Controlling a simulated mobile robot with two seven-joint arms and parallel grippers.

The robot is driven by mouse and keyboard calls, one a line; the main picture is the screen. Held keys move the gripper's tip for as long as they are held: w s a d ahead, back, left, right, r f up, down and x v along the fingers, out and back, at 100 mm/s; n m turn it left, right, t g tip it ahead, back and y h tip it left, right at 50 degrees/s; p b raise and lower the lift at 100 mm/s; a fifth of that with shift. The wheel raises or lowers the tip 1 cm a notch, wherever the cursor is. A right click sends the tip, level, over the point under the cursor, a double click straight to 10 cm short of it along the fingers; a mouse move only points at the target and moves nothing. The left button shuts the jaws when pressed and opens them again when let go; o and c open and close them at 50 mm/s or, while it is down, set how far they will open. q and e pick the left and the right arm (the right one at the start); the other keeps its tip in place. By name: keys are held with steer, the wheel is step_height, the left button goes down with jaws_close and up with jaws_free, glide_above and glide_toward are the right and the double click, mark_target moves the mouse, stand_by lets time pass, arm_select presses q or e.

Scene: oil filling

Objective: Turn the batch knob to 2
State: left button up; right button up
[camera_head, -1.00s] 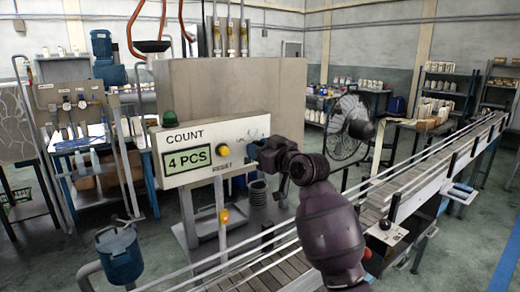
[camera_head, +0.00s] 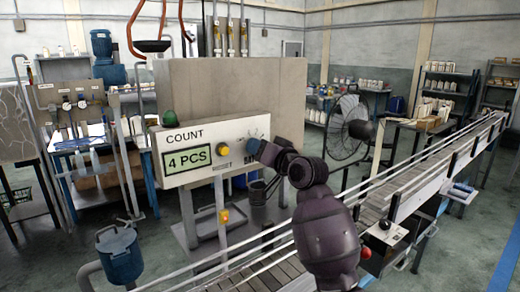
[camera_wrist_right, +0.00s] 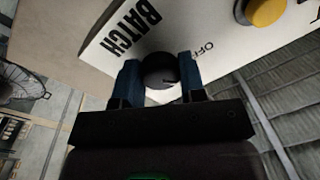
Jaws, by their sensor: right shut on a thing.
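The white control panel (camera_head: 215,134) shows "COUNT" and a green display reading "4 PCS" (camera_head: 188,158) in the head view. The dark round batch knob (camera_wrist_right: 158,70) is on the panel face in the right wrist view, between the "BATCH" and "OFF" lettering. My right gripper (camera_wrist_right: 160,82) has its two blue fingers on either side of the knob and is shut on it. In the head view the right gripper (camera_head: 256,148) is at the panel's right end and hides the knob. The knob's number marks are not readable. My left gripper is not in view.
A yellow button (camera_head: 222,149) and a green lamp (camera_head: 168,118) are on the panel. A conveyor (camera_head: 400,190) runs from the front to the back right. A blue container (camera_head: 119,255) stands front left, and a fan (camera_head: 345,128) behind on the right.

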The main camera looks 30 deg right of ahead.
stand_by(0.3)
steer(key=o, duration=0.9)
steer(key=b+v, duration=0.2)
steer(key=v, duration=0.8)
steer(key=shift+s, duration=0.4)
steer(key=shift+d, duration=0.1)
